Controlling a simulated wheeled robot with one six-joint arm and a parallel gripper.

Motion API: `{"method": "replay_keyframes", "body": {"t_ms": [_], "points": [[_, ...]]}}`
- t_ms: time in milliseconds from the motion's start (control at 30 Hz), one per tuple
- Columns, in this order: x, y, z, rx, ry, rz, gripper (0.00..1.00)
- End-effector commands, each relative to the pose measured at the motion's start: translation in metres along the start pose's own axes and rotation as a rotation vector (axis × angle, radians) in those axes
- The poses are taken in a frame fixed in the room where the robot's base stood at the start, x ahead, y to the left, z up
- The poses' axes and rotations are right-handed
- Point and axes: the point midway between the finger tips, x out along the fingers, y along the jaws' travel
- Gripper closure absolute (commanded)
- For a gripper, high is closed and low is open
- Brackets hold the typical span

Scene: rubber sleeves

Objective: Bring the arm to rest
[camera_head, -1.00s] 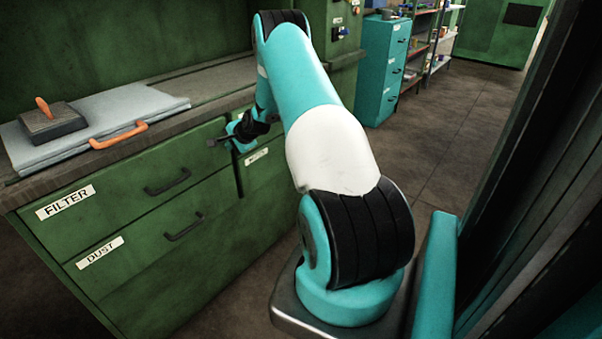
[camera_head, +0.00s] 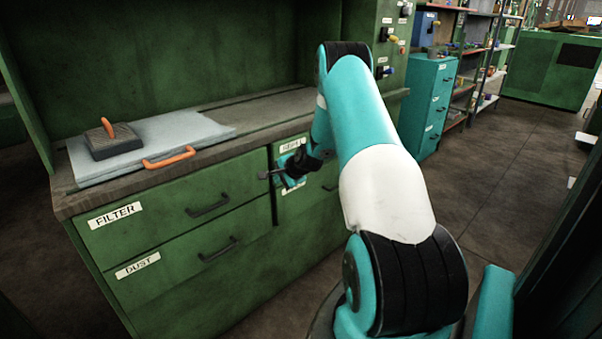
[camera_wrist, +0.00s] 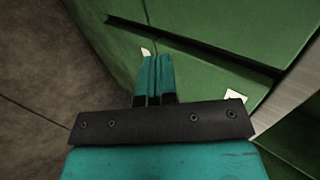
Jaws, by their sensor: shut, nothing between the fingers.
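My gripper (camera_head: 270,175) is at the end of my teal and white arm, in front of the green drawer unit (camera_head: 170,225). It is partly hidden by its own wrist in the head view. In the wrist view my gripper (camera_wrist: 154,62) shows two teal fingers together, with nothing between them. The green drawer fronts lie beyond the fingers there. I cannot tell whether the fingertips touch the unit.
The drawers carry labels FILTER (camera_head: 115,214) and DUST (camera_head: 137,265), with black handles. A grey board (camera_head: 190,137) with an orange handle and a dark block (camera_head: 113,141) lie on the worktop. A teal cabinet (camera_head: 428,105) and shelves stand behind. Floor at right is clear.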

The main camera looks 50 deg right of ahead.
Motion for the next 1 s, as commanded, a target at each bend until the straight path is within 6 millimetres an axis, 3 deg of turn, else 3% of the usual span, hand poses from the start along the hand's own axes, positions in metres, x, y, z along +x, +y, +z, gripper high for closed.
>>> {"method": "replay_keyframes", "body": {"t_ms": [100,333,500,767,867,967,1000], "points": [[-0.033,-0.004,0.000,-0.001,0.004,-0.005,1.00],[-0.073,-0.003,0.003,-0.004,0.001,-0.004,1.00],[-0.085,-0.002,0.003,-0.004,-0.001,-0.003,1.00],[-0.086,-0.003,0.005,-0.009,-0.005,-0.001,1.00],[-0.089,-0.013,0.023,-0.058,-0.035,0.006,1.00],[-0.099,-0.033,0.070,-0.185,-0.113,0.026,1.00],[-0.106,-0.042,0.095,-0.257,-0.156,0.036,1.00]]}}
